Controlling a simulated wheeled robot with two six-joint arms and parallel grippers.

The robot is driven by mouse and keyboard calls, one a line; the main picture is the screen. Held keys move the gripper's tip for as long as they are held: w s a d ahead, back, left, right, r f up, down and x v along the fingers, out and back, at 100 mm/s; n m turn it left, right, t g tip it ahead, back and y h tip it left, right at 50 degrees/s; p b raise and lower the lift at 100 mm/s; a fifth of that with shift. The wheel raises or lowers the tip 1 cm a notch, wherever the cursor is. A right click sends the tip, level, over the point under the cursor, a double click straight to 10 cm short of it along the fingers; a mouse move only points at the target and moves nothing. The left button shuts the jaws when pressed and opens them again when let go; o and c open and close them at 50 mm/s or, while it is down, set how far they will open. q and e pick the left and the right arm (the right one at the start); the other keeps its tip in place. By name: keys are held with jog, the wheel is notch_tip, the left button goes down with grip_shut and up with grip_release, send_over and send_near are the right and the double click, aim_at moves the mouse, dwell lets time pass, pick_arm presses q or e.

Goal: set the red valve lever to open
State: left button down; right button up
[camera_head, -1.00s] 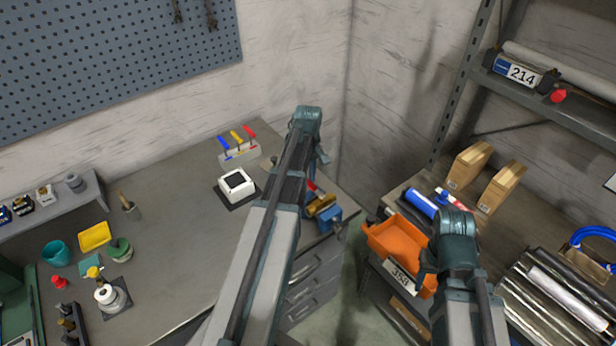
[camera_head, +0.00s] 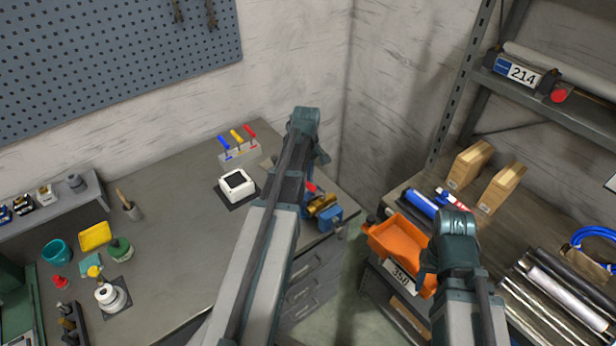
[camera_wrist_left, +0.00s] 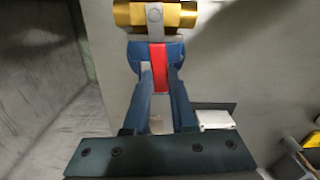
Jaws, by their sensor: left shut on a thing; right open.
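The red valve lever (camera_wrist_left: 158,68) is on a brass valve (camera_wrist_left: 155,14), which is clamped in a blue vise at the bench's right corner. In the head view, a bit of the red lever (camera_head: 311,187) and the brass valve (camera_head: 322,204) show beside my left arm. My left gripper (camera_wrist_left: 158,85) is shut on the lever, with one finger on each side of it. The head view hides most of this grip behind my arm. My right gripper (camera_head: 426,268) is open and empty by the orange bin, partly hidden by its own wrist.
A white box with a dark top (camera_head: 237,184) and a rack of blue, yellow and red handles (camera_head: 241,154) stand left of my left arm. The orange bin (camera_head: 398,243) is on the right shelf unit. The bench's middle is clear.

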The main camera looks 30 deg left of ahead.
pick_arm(q)
jog(key=s+n, duration=0.1)
jog(key=n, duration=0.1)
jog(key=s+n, duration=0.2)
jog(key=s+d+n, duration=0.4)
jog(key=s+n, duration=0.1)
jog(key=n, duration=0.7)
jog(key=shift+s+n, duration=0.1)
jog(key=shift+n, duration=0.3)
dwell(0.3)
jog(key=c, duration=0.7)
grip_release()
jog(key=shift+r, duration=0.1)
